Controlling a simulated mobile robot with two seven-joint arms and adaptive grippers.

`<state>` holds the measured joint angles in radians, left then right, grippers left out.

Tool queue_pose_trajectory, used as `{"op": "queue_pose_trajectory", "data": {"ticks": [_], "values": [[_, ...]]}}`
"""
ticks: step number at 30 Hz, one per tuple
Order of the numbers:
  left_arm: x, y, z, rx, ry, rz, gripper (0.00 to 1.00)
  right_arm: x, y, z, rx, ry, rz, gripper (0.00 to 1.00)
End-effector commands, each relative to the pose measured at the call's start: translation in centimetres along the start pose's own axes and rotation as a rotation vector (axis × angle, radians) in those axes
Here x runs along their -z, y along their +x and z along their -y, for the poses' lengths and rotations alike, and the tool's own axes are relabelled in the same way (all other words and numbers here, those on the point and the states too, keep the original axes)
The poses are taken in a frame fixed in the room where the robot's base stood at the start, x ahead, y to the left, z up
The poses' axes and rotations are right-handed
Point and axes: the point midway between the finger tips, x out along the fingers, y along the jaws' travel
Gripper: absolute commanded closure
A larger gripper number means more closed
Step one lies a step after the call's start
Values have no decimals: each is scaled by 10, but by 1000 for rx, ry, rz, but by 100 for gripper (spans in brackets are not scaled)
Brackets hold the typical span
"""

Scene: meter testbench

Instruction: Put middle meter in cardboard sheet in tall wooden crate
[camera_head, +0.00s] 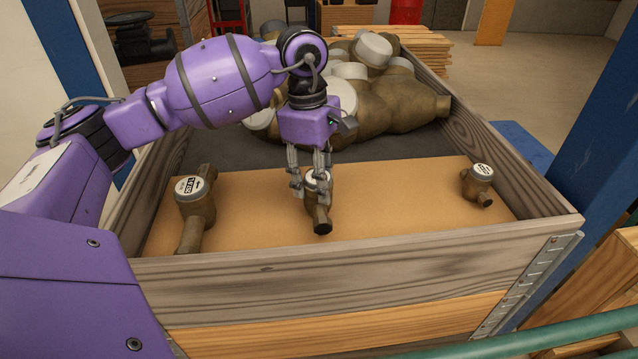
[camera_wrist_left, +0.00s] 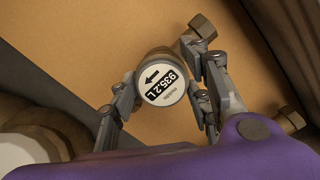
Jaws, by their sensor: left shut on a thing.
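The middle meter (camera_head: 318,206) is a small brass water meter with a white round dial, on the cardboard sheet (camera_head: 256,215) in the tall wooden crate (camera_head: 330,275). My left gripper (camera_head: 311,188) points down over it, shut with a finger on each side of its dial head. In the left wrist view, the meter's dial (camera_wrist_left: 161,82) reads 935.2 L with an arrow, between the fingers of my left gripper (camera_wrist_left: 160,105). Whether the meter touches the sheet is hard to tell. My right gripper is not in view.
Another meter (camera_head: 195,205) stands on the left of the sheet and one (camera_head: 479,184) on the right. A heap of large brass meters (camera_head: 385,105) lies behind on the dark crate floor. The crate's walls surround them; a blue post (camera_head: 600,130) stands at right.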

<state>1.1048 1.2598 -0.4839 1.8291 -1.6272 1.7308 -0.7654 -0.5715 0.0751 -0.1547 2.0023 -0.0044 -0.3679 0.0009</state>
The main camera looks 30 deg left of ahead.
Motion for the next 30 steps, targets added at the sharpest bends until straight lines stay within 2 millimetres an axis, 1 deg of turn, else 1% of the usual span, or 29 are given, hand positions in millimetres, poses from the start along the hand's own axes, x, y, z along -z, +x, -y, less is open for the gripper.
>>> {"op": "queue_pose_trajectory", "data": {"ticks": [1,4,11,16,17,18,20,21,30], "values": [[0,6,0,-1,-1,2,100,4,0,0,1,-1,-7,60],[1,16,0,-3,0,2,100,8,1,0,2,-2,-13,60],[2,18,-1,-4,0,2,100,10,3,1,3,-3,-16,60],[2,22,-1,-3,0,1,100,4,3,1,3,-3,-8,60],[2,23,0,0,0,1,52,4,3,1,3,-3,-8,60],[2,22,0,-1,0,1,46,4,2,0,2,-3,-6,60],[2,22,0,-1,0,1,39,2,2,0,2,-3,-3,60],[2,22,0,-1,0,1,37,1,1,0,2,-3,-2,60],[2,21,0,-1,0,1,37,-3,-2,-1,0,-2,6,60]]}}
